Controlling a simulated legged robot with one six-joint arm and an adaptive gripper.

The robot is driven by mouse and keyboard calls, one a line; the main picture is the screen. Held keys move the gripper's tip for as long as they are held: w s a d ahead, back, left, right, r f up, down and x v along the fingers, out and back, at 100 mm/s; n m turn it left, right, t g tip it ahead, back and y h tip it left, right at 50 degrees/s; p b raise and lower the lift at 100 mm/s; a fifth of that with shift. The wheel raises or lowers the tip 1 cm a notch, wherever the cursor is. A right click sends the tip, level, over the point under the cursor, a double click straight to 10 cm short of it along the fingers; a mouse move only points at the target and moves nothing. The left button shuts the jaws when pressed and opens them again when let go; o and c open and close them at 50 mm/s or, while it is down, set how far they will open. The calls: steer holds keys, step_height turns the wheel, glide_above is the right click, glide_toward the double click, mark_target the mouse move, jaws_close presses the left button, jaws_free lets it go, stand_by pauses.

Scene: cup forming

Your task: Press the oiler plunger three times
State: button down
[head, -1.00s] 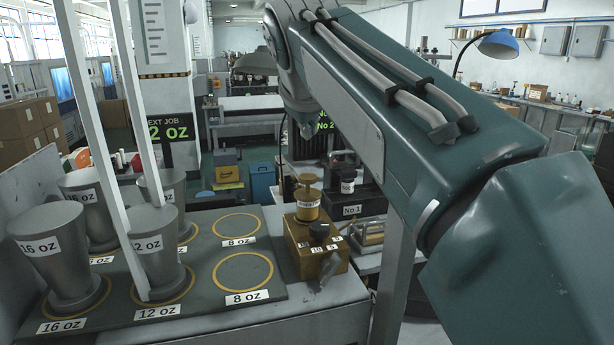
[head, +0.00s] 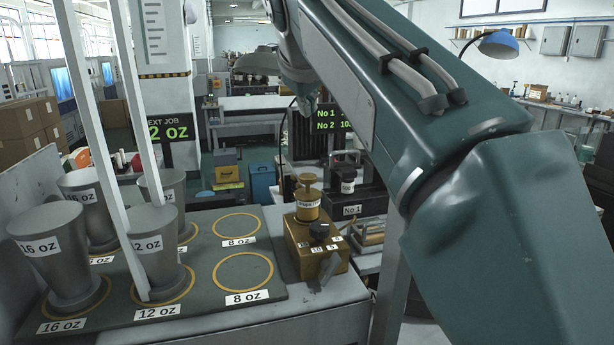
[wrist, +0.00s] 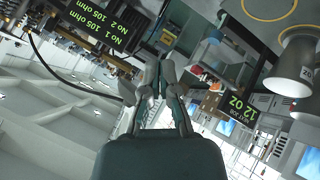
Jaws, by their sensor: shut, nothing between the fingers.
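The oiler (head: 315,250) is a brass-coloured box on the bench's right part, with a black knob (head: 319,231) and numbered labels on it. Its plunger (head: 307,180) has a flat round brass cap and stands upright above a labelled collar. Nothing touches the cap. My gripper (wrist: 158,72) shows in the wrist view with its fingertips together and nothing between them. In the head view my arm rises above and behind the oiler, and I cannot make out the fingers there. The oiler is not visible in the wrist view.
Grey cups (head: 52,255) labelled 16 oz and 12 oz stand on a dark mat (head: 205,300) at left. The two 8 oz rings (head: 243,271) are empty. A black No 1 unit (head: 355,190) stands behind the oiler. A lit resistance sign (head: 325,120) is farther back.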

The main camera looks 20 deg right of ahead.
mark_target(309, 176)
stand_by(0.3)
steer(key=shift+f, duration=4.35)
steer(key=shift+f, duration=0.1)
steer(key=shift+f, duration=0.25)
steer(key=shift+s+f, duration=0.1)
steer(key=shift+f, duration=0.9)
steer(key=shift+r, duration=1.4)
steer(key=shift+r, duration=2.5)
